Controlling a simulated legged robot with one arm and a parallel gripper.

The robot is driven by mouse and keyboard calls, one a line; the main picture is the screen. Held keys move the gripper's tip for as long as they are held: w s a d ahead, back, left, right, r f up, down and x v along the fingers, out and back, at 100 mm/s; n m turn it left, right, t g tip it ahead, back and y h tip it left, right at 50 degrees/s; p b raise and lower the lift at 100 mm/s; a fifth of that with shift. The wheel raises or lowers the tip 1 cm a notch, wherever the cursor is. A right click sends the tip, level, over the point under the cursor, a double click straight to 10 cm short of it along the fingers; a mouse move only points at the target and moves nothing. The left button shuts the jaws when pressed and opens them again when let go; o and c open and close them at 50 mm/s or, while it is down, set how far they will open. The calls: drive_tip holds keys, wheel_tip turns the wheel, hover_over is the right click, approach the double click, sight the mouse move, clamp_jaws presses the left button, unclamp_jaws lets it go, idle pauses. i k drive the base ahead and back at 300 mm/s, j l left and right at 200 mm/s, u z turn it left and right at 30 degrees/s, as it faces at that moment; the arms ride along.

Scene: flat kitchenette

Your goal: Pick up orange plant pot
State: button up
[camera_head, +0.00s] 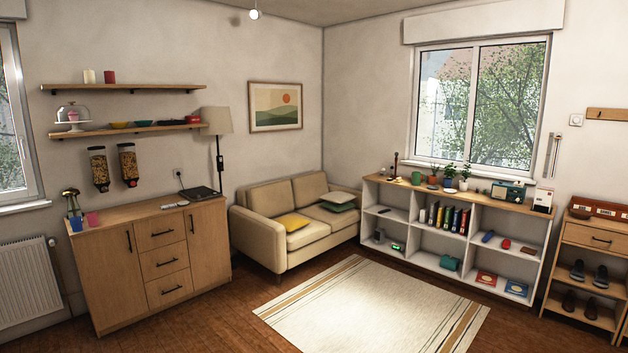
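A small orange-brown plant pot (433,181) with a green plant stands upright on the wooden top of the low white shelf unit (459,194), under the right-hand window. It is small and far across the room. A green cup (416,178) stands to its left. A second potted plant (449,174) and a plant in a white pot (463,185) stand close to its right. My gripper is not in view.
A striped rug (370,305) lies on open wooden floor in front of the shelf unit. A beige sofa (290,230) stands left of the unit, and a wooden cabinet (150,265) further left. A shoe rack (590,265) is at right.

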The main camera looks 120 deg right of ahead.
sight(432, 179)
drive_tip(key=z, duration=5.1)
